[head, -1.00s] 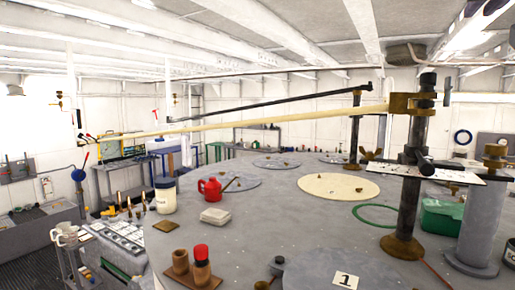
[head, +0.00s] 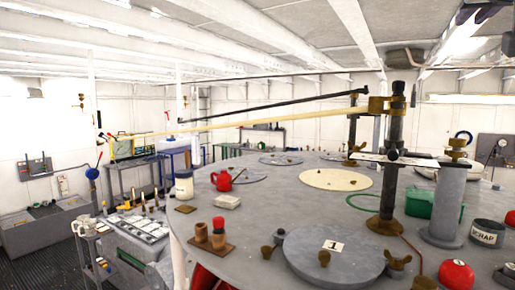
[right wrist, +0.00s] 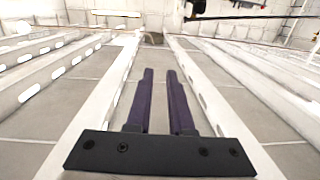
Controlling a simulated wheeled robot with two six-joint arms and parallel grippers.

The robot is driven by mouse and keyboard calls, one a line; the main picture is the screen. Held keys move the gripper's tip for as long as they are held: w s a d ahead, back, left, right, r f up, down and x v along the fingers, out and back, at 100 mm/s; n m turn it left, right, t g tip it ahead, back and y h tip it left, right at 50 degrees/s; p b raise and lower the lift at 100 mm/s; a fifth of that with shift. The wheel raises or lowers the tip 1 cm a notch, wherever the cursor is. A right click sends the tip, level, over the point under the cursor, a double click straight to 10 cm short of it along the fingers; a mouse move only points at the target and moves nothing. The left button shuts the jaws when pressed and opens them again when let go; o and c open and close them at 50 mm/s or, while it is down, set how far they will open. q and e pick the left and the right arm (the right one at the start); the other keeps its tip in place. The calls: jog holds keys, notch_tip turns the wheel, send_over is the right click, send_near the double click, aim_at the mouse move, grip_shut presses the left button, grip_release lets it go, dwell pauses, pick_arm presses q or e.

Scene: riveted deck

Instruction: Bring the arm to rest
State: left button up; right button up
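A long cream arm (head: 260,122) runs nearly level from a brass clamp (head: 379,107) on a dark upright post (head: 392,170), out to the left above the round deck. A thinner black arm (head: 270,105) is fixed to a second post (head: 352,128) behind it. My right gripper (right wrist: 160,75) shows two dark purple fingers with a narrow empty gap between them, pointed toward the ceiling beams. A dark part of it shows at the top right in the head view (head: 470,13), well apart from both arms. My left gripper is not seen.
The round grey deck (head: 290,215) bears a red can (head: 221,181), a white-lidded jar (head: 184,185), a hatch numbered 1 (head: 318,265), a green box (head: 419,203), a grey pillar (head: 449,200) and a scrap tub (head: 487,234). Space above the deck's left half is mostly open.

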jog(key=w+a+f+n+g+y, duration=0.1)
jog(key=w+a+f+n+y, duration=0.25)
jog(key=f, duration=0.55)
jog(key=w+a+f+g+y, duration=0.25)
jog(key=w+a+f, duration=0.25)
jog(key=a+f, duration=0.25)
jog(key=s+a+f+n+g+y, duration=0.2)
jog(key=a+f, duration=0.5)
jog(key=f, duration=0.4)
jog(key=s+a+f+n+g+y, duration=0.2)
jog(key=a+f, duration=0.5)
jog(key=f, duration=0.4)
jog(key=s+a+f+n+g, duration=0.3)
jog(key=s+f+g, duration=0.1)
jog(key=s+f, duration=0.75)
jog(key=s+a+f+n+g, duration=0.3)
jog(key=s+f+g, duration=0.1)
jog(key=s+f, duration=0.7)
pick_arm(q)
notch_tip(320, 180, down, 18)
jog(key=b, duration=1.7)
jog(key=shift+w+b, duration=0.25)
jog(key=shift+b, duration=0.15)
pick_arm(e)
notch_tip(320, 180, down, 17)
jog(key=s, duration=0.1)
jog(key=shift+d+f, duration=0.2)
jog(key=shift+d, duration=0.05)
